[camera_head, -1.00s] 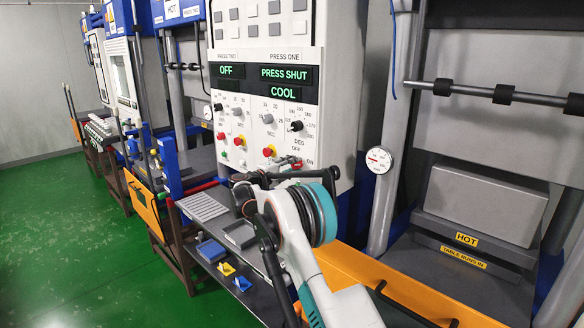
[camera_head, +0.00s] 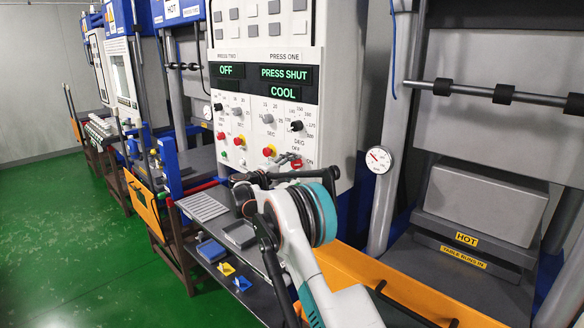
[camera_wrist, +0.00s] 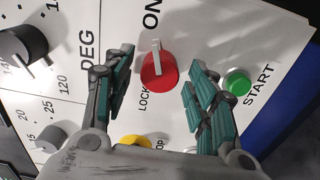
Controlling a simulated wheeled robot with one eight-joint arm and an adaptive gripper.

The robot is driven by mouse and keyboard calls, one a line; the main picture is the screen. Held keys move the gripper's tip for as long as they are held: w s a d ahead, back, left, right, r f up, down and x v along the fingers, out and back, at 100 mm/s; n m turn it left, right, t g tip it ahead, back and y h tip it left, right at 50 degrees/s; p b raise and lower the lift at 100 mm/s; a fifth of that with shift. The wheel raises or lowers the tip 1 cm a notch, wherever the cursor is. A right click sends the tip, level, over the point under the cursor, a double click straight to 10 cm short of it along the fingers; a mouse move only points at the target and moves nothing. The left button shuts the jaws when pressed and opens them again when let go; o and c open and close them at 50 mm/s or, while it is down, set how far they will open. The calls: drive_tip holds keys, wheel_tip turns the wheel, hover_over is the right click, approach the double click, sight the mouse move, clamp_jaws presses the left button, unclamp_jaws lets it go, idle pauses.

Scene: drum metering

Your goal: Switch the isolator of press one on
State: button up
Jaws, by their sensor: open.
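The red isolator knob of press one (camera_head: 296,164) is low on the right of the control panel. In the wrist view the red knob (camera_wrist: 159,71) has a pale bar across it, lying towards the ON label at the top. The word LOCK is printed beside it. My gripper (camera_wrist: 158,82) is open, with one finger on each side of the knob and visible gaps between. In the head view my gripper (camera_head: 288,170) is in front of the panel's lower right, partly hidden by my arm.
A green START button (camera_wrist: 238,82) is close to the right finger. A yellow button (camera_wrist: 134,141) is partly hidden by my gripper. Black dials (camera_wrist: 24,44) are on the left. Press one's displays (camera_head: 286,82) read PRESS SHUT and COOL. Trays (camera_head: 203,207) lie on the shelf below.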

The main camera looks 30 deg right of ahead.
drive_tip(key=v, duration=1.2)
drive_tip(key=s+a+r+y, duration=0.1)
drive_tip(key=s+r+y, duration=0.2)
drive_tip(key=s, duration=0.5)
drive_tip(key=s+a+r+m+y, duration=0.1)
drive_tip(key=s+r+y, duration=0.2)
drive_tip(key=s, duration=0.5)
drive_tip(key=s+a+r+y, duration=0.1)
drive_tip(key=s+r+y, duration=0.15)
drive_tip(key=s, duration=0.55)
drive_tip(key=s+a+f+m+y, duration=0.1)
drive_tip(key=s+a+f, duration=0.3)
drive_tip(key=s, duration=0.5)
drive_tip(key=s+a+f+m+y+b, duration=0.1)
drive_tip(key=s+a+f+y, duration=0.3)
drive_tip(key=s, duration=0.6)
drive_tip(key=s+a+f+t+y+b, duration=0.1)
drive_tip(key=s+a+f+y, duration=0.2)
drive_tip(key=s, duration=0.7)
drive_tip(key=shift+a+f+m, duration=0.4)
drive_tip(key=shift+a+f, duration=0.15)
drive_tip(key=shift+a, duration=0.2)
